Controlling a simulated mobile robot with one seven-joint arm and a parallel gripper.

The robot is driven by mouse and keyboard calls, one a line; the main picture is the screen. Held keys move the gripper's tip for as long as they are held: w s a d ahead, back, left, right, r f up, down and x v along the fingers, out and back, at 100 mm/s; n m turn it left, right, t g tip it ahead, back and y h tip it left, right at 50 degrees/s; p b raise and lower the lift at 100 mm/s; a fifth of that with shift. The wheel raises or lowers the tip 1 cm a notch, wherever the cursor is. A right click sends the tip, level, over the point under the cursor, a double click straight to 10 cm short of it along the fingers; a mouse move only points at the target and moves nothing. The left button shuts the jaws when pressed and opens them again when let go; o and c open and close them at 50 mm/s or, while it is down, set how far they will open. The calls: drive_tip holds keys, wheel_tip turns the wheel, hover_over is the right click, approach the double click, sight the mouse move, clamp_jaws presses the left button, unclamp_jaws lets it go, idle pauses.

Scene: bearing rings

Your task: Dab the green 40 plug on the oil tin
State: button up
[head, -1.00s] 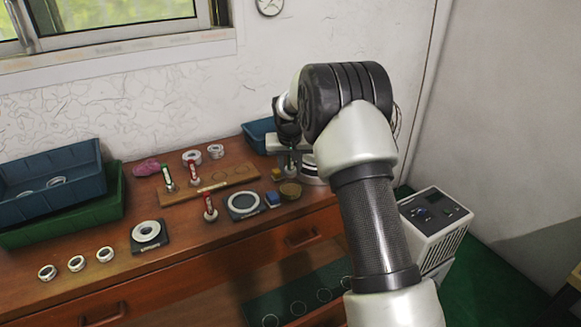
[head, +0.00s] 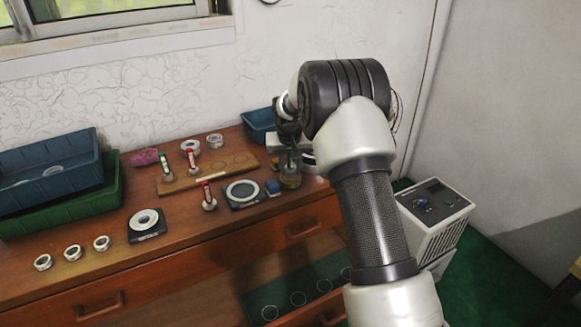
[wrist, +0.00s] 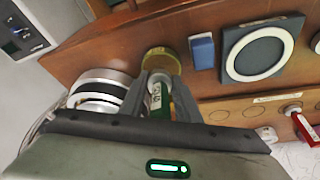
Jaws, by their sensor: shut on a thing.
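My gripper (wrist: 160,88) is shut on the green-handled plug (wrist: 156,98), with its fingers on either side of the handle. The round brass-coloured oil tin (wrist: 162,58) stands just beyond the fingertips in the wrist view. In the head view the gripper (head: 289,150) is directly above the oil tin (head: 290,180) at the right of the bench.
A blue block (head: 272,187) and a dark plate with a pale ring (head: 243,193) lie left of the tin. A wooden board (head: 215,178) stands behind with upright plugs. A silver ring stack (wrist: 98,90) is close beside the gripper. Blue and green crates (head: 60,205) stand left.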

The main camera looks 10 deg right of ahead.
drive_tip(key=shift+f+b, duration=0.45)
drive_tip(key=shift+f, duration=0.25)
idle(1.7)
drive_tip(key=shift+r+p, duration=2.15)
drive_tip(key=shift+r, duration=1.4)
drive_tip(key=s+r+p, duration=0.3)
drive_tip(key=s+p, duration=0.1)
drive_tip(key=s, duration=0.5)
drive_tip(key=s+r+n+p, duration=0.1)
drive_tip(key=s+r+p, duration=0.2)
drive_tip(key=s+p, duration=0.2)
drive_tip(key=s+r+p, duration=0.3)
drive_tip(key=s+p, duration=0.1)
drive_tip(key=s, duration=0.8)
drive_tip(key=shift+s+r+p, duration=0.3)
drive_tip(key=shift+r, duration=0.05)
